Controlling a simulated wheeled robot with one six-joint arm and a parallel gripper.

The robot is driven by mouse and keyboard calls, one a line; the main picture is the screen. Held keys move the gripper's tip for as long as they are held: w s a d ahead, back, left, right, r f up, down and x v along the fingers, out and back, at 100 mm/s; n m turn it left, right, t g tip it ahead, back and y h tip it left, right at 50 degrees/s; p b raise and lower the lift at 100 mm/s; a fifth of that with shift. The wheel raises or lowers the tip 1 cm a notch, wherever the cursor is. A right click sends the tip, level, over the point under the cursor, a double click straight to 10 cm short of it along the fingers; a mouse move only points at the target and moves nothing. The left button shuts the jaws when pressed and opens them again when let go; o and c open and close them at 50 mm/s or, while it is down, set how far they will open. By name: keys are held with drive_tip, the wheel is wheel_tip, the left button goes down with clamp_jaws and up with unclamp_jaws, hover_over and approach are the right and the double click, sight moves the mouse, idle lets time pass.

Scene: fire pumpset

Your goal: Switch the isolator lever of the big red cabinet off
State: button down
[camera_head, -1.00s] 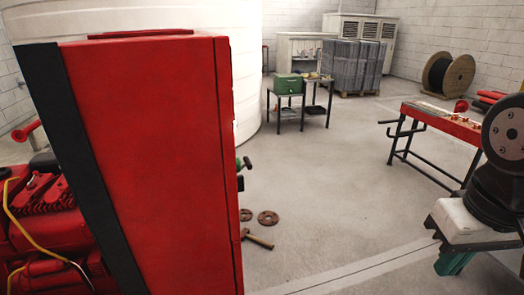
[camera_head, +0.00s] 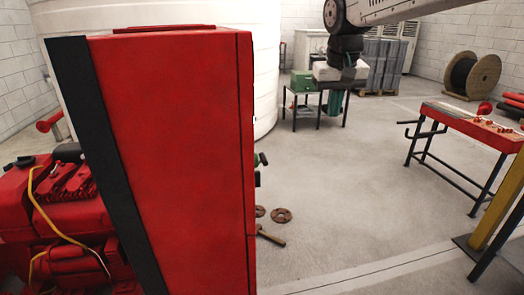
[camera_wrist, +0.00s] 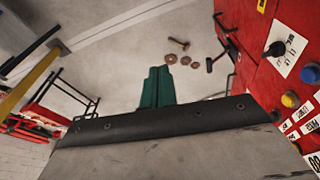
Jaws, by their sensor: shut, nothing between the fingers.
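The big red cabinet (camera_head: 185,150) stands at the left in the head view, its side panel towards me and its front edge-on at the right. A dark handle (camera_head: 262,160) sticks out from that front; it may be the isolator lever. The wrist view shows the cabinet front (camera_wrist: 260,75) at the right, with a black handle (camera_wrist: 218,60) standing out from it that may be the same lever; its setting is unclear. My gripper (camera_head: 336,108) is right of the cabinet, apart from it. Its green fingers (camera_wrist: 158,72) are shut and empty, left of that handle.
The cabinet front also carries a black knob (camera_wrist: 276,49), a blue knob (camera_wrist: 309,73) and a yellow knob (camera_wrist: 290,100). Rusty flanges (camera_head: 281,215) and a hammer (camera_head: 270,237) lie on the floor. A red bench (camera_head: 470,129) and a yellow post (camera_head: 497,205) stand right. The middle floor is clear.

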drive_tip(key=w+a+f, duration=0.5)
drive_tip(key=w+a, duration=0.6)
drive_tip(key=w, duration=0.2)
drive_tip(key=n, duration=0.1)
hover_over(263, 156)
drive_tip(key=s+a, duration=0.1)
drive_tip(key=s, duration=0.4)
drive_tip(key=s+x, duration=0.1)
drive_tip(key=x, duration=0.5)
drive_tip(key=shift+w+a+t, duration=0.1)
drive_tip(key=shift+t, duration=0.3)
drive_tip(key=x, duration=0.9)
drive_tip(key=s+x, duration=0.1)
drive_tip(key=x, duration=0.4)
drive_tip(key=shift+d+f, duration=0.1)
drive_tip(key=shift+d, duration=0.3)
